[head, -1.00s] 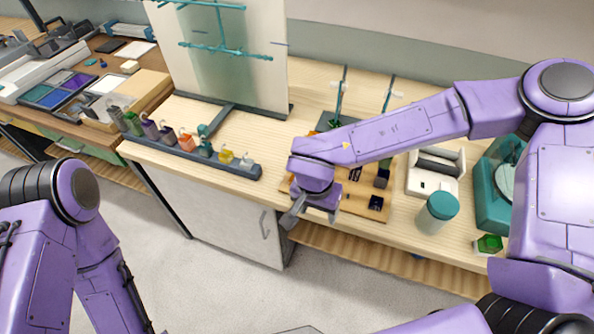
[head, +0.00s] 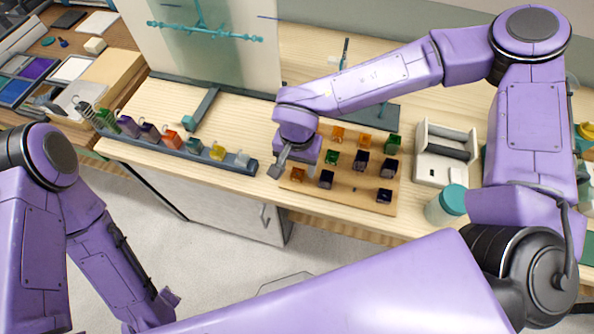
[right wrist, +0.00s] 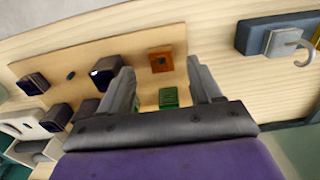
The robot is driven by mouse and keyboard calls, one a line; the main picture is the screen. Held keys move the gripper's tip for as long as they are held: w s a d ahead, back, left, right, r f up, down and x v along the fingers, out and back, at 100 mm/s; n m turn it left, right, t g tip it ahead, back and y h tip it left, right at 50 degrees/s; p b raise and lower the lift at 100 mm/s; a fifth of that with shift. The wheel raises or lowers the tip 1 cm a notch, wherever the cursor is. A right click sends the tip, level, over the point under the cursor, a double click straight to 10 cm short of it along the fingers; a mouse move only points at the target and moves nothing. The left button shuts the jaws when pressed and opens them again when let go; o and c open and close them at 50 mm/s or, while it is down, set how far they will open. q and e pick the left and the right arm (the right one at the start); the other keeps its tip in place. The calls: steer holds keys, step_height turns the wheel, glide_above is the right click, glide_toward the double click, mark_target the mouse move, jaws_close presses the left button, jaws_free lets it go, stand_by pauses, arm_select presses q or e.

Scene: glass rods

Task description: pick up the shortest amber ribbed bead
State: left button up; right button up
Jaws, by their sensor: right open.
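My right gripper (head: 290,168) is open and empty over the left end of the wooden bead board (head: 345,202). An amber bead (head: 297,174) sits at the board's front left, just beside the gripper. In the right wrist view this amber bead (right wrist: 160,60) appears between and beyond the two open fingers, not touched. Two more amber beads, one at the back (head: 338,134) and one to its right (head: 364,140), stand on the board. Ribbing and exact heights are too small to judge.
Green beads (head: 331,157) and dark beads (head: 361,159) share the board. A grey rail (head: 250,168) with hooked coloured blocks lies to the left. A white holder (head: 432,168) and a teal-lidded jar (head: 446,207) stand to the right. Bare bench lies behind the rail.

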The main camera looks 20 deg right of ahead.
mark_target(297, 172)
steer(key=f, duration=0.4)
steer(key=shift+w+p, duration=0.2)
steer(key=shift+p, duration=0.1)
steer(key=shift+s+r, duration=0.1)
steer(key=c, duration=1.1)
